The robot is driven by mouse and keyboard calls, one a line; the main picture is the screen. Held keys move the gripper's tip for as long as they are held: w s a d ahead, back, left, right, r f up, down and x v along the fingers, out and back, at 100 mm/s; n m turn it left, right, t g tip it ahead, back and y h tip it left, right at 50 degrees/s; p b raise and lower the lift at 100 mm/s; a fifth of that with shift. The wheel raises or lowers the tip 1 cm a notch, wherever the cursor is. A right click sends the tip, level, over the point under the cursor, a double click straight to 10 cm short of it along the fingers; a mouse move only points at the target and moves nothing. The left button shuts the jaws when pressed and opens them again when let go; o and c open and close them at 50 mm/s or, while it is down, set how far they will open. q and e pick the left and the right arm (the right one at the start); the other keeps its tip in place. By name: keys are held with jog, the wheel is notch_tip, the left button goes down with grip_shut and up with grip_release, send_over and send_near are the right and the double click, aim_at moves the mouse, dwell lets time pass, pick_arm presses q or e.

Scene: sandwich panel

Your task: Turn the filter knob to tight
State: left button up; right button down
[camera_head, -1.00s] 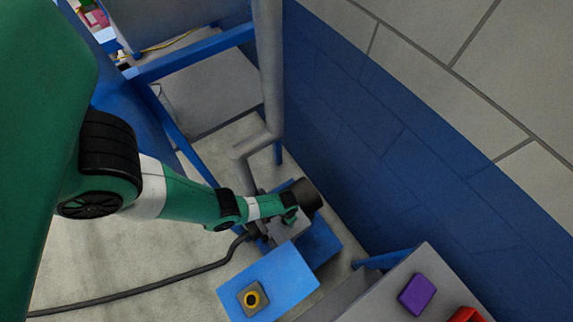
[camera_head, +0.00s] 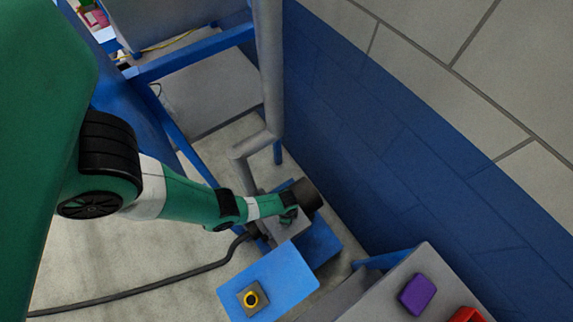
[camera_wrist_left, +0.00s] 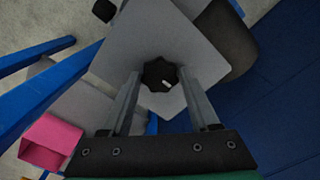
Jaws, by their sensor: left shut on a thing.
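In the head view my left gripper (camera_head: 288,216) is at the grey box (camera_head: 286,232), and the knob is hidden there. I see no readable tight label. My right gripper is in neither view.
A dark cylinder (camera_head: 308,195) is just behind the gripper. A grey pipe (camera_head: 270,80) rises beside it. A grey panel with a purple block (camera_head: 417,294) is at lower right.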

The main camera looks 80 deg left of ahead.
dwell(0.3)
pick_arm(q)
jog(key=o, duration=1.4)
jog(key=shift+c, duration=0.2)
notch_tip(320, 180, up, 12)
jog(key=p, duration=1.1)
jog(key=shift+f+p, duration=0.15)
jog(key=shift+p, duration=0.15)
